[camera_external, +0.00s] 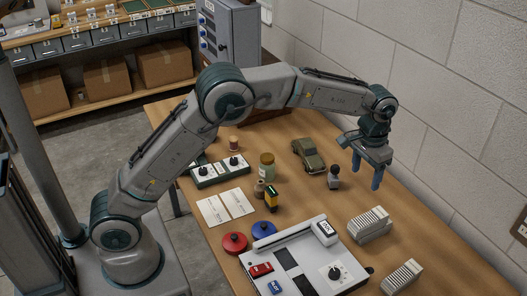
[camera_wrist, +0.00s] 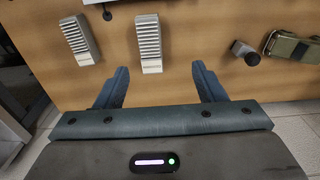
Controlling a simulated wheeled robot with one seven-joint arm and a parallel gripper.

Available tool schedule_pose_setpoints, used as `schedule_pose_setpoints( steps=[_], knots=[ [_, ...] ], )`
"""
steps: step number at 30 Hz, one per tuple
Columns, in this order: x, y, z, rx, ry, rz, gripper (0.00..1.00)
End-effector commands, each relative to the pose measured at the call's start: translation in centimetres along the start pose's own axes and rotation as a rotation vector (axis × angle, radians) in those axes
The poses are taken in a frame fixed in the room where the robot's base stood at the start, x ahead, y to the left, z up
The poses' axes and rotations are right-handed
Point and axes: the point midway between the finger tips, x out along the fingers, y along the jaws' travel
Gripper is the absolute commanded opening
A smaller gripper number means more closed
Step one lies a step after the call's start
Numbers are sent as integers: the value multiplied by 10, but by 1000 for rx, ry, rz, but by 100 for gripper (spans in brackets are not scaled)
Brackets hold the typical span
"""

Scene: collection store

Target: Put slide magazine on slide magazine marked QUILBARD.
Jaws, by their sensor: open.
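Two pale grey ribbed slide magazines rest on the wooden table. The nearer one to my gripper (camera_external: 370,225) shows in the wrist view (camera_wrist: 149,43) just beyond and between my fingertips. The other magazine (camera_external: 402,277) is at the table's front right and shows to the left in the wrist view (camera_wrist: 80,40). The word QUILBARD is not legible on either magazine. My gripper (camera_external: 370,178) is open and empty, with its fingers pointing down above the table; it also shows in the wrist view (camera_wrist: 160,70).
A grey control panel with a knob (camera_external: 335,272) lies left of the magazines. A jar (camera_external: 267,166) is farther left. A block wall runs along the right side.

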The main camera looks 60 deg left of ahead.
Motion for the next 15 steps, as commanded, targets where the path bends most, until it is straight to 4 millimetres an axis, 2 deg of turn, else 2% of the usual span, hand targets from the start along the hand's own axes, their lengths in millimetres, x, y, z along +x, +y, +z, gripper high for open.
schedule_pose_setpoints(
  steps=[1,6,11,15],
  knots=[
    [-19,-9,14,-3,15,3,63],
    [-58,-34,62,-4,50,8,63],
    [-86,-56,113,-5,83,10,63],
    [-101,-73,163,-7,114,10,63]
  ],
)
